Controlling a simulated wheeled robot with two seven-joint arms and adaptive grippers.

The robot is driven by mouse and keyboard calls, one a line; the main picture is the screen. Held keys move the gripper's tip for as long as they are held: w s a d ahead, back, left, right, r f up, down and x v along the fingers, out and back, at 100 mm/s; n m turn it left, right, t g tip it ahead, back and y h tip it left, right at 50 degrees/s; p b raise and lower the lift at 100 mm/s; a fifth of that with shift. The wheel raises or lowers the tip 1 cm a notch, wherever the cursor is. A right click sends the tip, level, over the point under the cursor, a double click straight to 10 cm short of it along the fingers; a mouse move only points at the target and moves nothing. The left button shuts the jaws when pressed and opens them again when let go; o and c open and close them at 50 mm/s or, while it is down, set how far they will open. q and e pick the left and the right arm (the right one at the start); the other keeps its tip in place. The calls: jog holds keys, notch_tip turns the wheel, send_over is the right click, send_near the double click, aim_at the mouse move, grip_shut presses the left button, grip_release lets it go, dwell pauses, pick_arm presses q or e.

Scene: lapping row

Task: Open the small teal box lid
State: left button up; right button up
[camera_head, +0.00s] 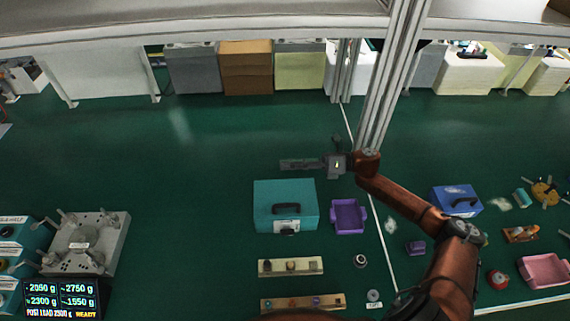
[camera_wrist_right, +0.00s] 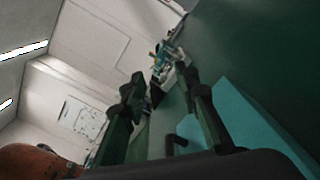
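The small teal box (camera_head: 270,218) stands at the centre of the head view, with a dark handle (camera_head: 286,210) and a white label on its near side. Its flat teal top (camera_head: 284,188) looks closed. My right gripper (camera_head: 284,164) is just beyond the box's far edge in that view, pointing left. In the right wrist view its two fingers (camera_wrist_right: 165,78) are apart with nothing between them. A teal surface (camera_wrist_right: 250,125), likely the box, lies beside the right-hand finger there; I see no clear contact. My left gripper is not in view.
A purple tray (camera_head: 348,216) stands right of the teal box, and a blue case (camera_head: 456,200) farther right. Two strips with small parts (camera_head: 290,266) lie in front. A metal post (camera_head: 395,80) rises behind my right arm.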

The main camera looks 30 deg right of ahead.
jog(key=v, duration=1.1)
jog(key=shift+s, duration=0.3)
jog(key=shift+c, duration=0.6)
